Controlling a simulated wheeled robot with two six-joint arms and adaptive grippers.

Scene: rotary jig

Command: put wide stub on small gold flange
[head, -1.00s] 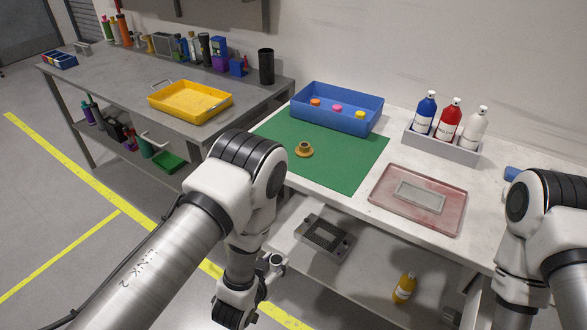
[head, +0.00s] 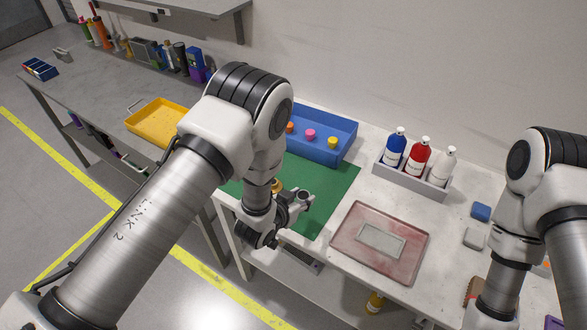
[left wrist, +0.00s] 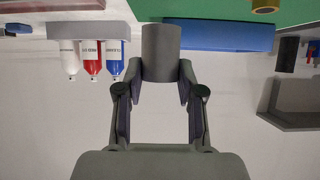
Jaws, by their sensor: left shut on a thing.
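The wide stub (left wrist: 161,50) is a dark grey cylinder at the top middle of the left wrist view. My left gripper (left wrist: 162,78) is shut on it, one finger on each side. In the head view my left gripper (head: 302,198) hangs over the near part of the green mat; I cannot make out the stub there. The small gold flange (head: 277,186) sits on the mat, partly hidden behind my left arm. It also shows at the top right edge of the left wrist view (left wrist: 265,5), apart from the stub. My right gripper is out of view.
A blue bin (head: 343,142) with orange, pink and yellow pieces stands behind the green mat (head: 335,190). A red tray (head: 345,238) with a grey plate lies right of the mat. A grey caddy (head: 420,180) holds three bottles. A yellow tray (head: 150,125) is at left.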

